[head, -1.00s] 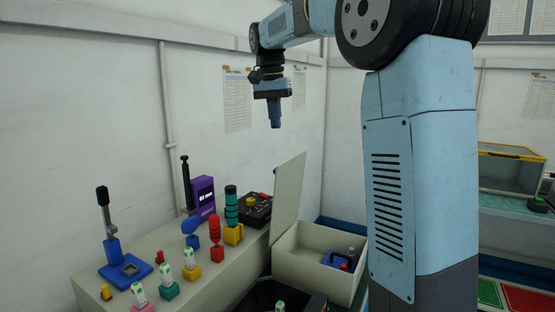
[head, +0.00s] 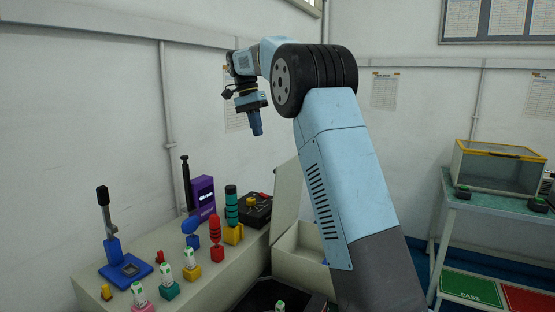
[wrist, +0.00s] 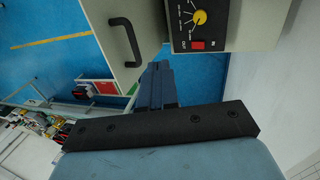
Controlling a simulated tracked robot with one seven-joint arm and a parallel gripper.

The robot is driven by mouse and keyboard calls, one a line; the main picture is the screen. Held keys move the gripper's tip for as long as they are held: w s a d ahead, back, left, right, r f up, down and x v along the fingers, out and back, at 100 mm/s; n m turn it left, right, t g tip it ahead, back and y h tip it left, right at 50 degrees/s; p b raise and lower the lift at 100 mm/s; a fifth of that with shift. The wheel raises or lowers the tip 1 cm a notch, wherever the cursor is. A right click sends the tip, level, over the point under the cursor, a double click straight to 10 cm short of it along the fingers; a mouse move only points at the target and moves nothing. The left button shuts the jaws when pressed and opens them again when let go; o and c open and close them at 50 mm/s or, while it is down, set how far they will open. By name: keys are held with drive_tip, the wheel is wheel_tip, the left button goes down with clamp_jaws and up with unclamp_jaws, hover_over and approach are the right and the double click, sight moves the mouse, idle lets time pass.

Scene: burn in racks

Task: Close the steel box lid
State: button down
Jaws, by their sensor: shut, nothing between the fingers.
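The cream steel box (head: 300,244) stands at the end of the bench in the head view. Its lid (head: 286,205) stands open, nearly upright, on the box's left side. My arm hides much of the box's right side and its inside. In the wrist view a pale panel with a black handle (wrist: 128,42), apparently the lid, is just beyond the fingers, to the upper left. My gripper (head: 257,131) is raised above and left of the lid, pointing down, apart from it. Its fingers (wrist: 158,75) are together and empty.
A black control unit with a yellow knob (head: 254,210) sits left of the lid; the knob shows in the wrist view (wrist: 199,18). A purple device (head: 202,196), stacked lamps and small coloured items crowd the bench (head: 215,285). A wall rises behind.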

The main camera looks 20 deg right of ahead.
drive_tip(key=s+d+f, duration=0.4)
drive_tip(key=f, duration=0.5)
drive_tip(key=shift+s+d+f, duration=0.15)
drive_tip(key=shift+f, duration=0.15)
